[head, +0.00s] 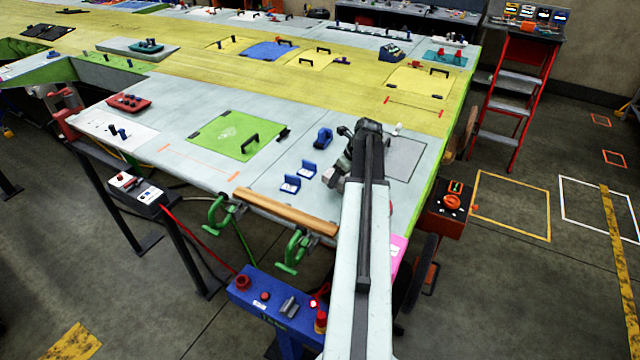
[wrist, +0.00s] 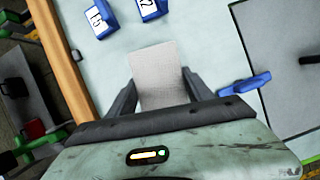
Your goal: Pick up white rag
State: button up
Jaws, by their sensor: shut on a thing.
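The white rag (wrist: 160,62) shows in the wrist view as a pale, finely textured rectangle between the two dark fingers of my gripper (wrist: 158,80). The fingers stand along its left and right sides, and my gripper is shut on it. Its near end is hidden behind the gripper body. I cannot tell whether the rag touches the wing panel below. In the head view my gripper (head: 343,165) is over the near right part of the wing, largely hidden by my arm, and I cannot make out the rag there.
Two blue numbered blocks (head: 298,177) stand left of my gripper. A blue tool (head: 323,138) lies behind them. A wooden strip (head: 285,210) and green clamps (head: 293,250) line the near edge. A green panel with a handle (head: 238,135) lies farther left.

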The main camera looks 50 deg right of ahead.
jog(key=s+d, duration=0.4)
jog(key=d, duration=0.1)
jog(key=s+d+r, duration=0.1)
jog(key=s+d, duration=0.1)
jog(key=d, duration=0.1)
jog(key=shift+s+p, duration=0.1)
jog(key=shift+p, duration=0.3)
